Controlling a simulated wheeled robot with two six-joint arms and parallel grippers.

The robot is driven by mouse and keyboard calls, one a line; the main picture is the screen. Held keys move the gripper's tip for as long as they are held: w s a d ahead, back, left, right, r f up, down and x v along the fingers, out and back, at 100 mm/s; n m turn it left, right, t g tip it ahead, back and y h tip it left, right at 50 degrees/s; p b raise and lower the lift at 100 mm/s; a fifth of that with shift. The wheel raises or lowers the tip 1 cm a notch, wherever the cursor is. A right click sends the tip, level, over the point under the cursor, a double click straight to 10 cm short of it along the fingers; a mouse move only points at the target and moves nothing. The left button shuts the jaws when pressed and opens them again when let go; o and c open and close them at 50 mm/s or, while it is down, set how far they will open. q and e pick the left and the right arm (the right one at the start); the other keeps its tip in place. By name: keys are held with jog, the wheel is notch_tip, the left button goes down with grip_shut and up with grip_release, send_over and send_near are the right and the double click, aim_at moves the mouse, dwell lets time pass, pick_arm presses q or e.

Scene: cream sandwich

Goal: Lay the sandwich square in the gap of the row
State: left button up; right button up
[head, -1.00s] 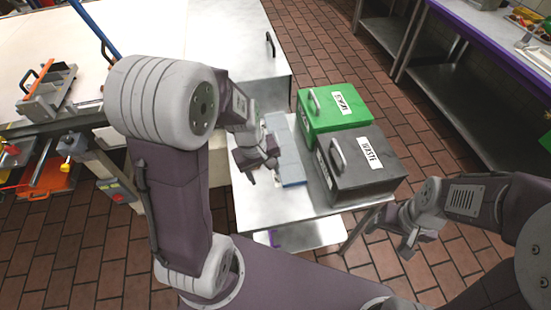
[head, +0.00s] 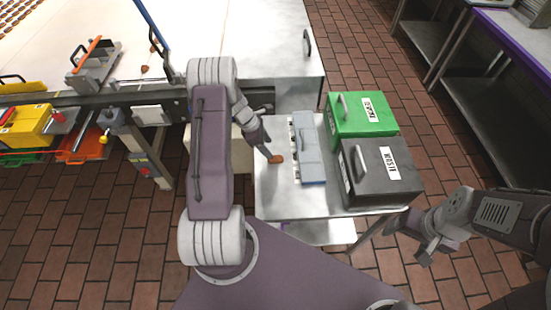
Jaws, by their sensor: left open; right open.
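A small brown sandwich square (head: 276,159) shows at the fingertips of my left gripper (head: 269,151), over the steel side table. The gripper is open; whether the square touches a finger or lies on the table I cannot tell. Another small brown piece (head: 145,69) lies alone near the front of the big pale work surface. Rows of brown squares (head: 22,12) lie at its far left corner, cut by the frame edge; a gap cannot be made out there. My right gripper (head: 427,253) is open and empty at the right, over the floor.
A metal fixture (head: 95,62) and blue post stand on the work surface. Clear table lies left of the blue-grey box.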

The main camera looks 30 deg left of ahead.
aim_at(277, 158)
pick_arm(q)
jog(key=shift+x, duration=1.1)
jog(key=p+x, duration=0.1)
jog(key=x, duration=0.2)
jog(key=shift+s+d+f, duration=0.1)
jog(key=shift+d+f, duration=0.2)
jog(key=shift+f, duration=0.05)
jog(key=shift+w+d+f, duration=0.15)
jog(key=shift+w+f, duration=0.1)
jog(key=shift+f, duration=0.25)
jog(key=shift+s, duration=0.1)
grip_shut()
